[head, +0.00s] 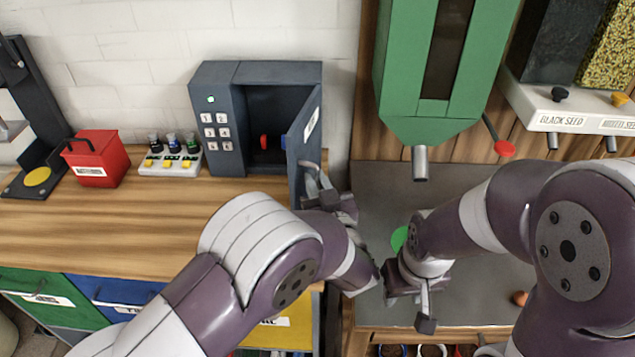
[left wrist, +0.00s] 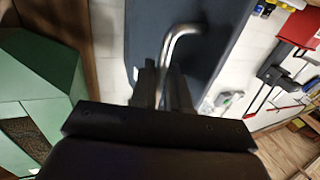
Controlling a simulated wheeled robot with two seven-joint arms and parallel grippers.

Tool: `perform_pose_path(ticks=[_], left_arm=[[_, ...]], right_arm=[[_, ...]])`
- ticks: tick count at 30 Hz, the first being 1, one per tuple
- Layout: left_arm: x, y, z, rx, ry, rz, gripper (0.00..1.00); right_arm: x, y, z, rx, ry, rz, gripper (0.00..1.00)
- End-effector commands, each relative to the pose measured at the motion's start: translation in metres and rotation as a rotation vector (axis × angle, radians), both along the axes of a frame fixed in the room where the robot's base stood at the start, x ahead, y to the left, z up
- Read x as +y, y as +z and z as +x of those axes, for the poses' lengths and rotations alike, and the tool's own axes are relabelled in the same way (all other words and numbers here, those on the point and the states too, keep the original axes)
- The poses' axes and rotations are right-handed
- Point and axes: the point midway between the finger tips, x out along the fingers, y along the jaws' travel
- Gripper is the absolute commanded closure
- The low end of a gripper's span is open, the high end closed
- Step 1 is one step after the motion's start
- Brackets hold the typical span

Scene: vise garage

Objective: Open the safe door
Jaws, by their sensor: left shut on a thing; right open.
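The dark grey safe (head: 220,115) stands on the wooden counter against the white brick wall. Its door (head: 304,135) is swung open on the right side, standing out toward me. Inside the safe a red thing (head: 264,141) and a blue thing partly behind the door edge are visible. My left gripper (head: 318,183) is shut on the door's metal handle (head: 309,165); the bent handle also shows in the left wrist view (left wrist: 183,32), between the dark fingers. My right gripper (head: 425,305) is open and empty, pointing down above the grey worktop, away from the safe.
A red box (head: 96,158) and a white tray with small bottles (head: 170,163) stand left of the safe. A green hopper (head: 440,70) with a spout hangs right of the door. A green disc (head: 399,239) lies on the grey worktop (head: 375,190). The counter's front left is clear.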

Motion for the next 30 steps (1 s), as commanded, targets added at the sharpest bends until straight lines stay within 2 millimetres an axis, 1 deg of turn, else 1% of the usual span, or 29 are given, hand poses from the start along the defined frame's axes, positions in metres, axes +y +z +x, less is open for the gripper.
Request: perform_pose_path(ticks=[15,16,17,26,30], left_arm=[[-0.0007,0.0016,0.0008,-0.002,-0.001,-0.001,1.0],[-0.0007,0.0016,0.0008,-0.003,-0.001,0.0,0.78],[-0.0006,0.0017,0.0007,-0.003,-0.001,0.0,0.71],[-0.0003,0.0008,0.0007,-0.001,-0.001,-0.001,0.71],[0.0013,0.0007,0.0037,-0.001,0.0,-0.001,0.71]], right_arm=[[0.0,0.0004,0.0,0.0,0.0,0.0,0.57],[0.0,0.0004,0.0,0.0,0.0,0.0,0.57],[0.0,0.0004,0.0001,0.0,0.0,0.0,0.57],[0.0,0.0003,0.0,0.0,0.0,0.0,0.57],[0.0,0.0002,0.0,0.0,0.0,0.0,0.57]])
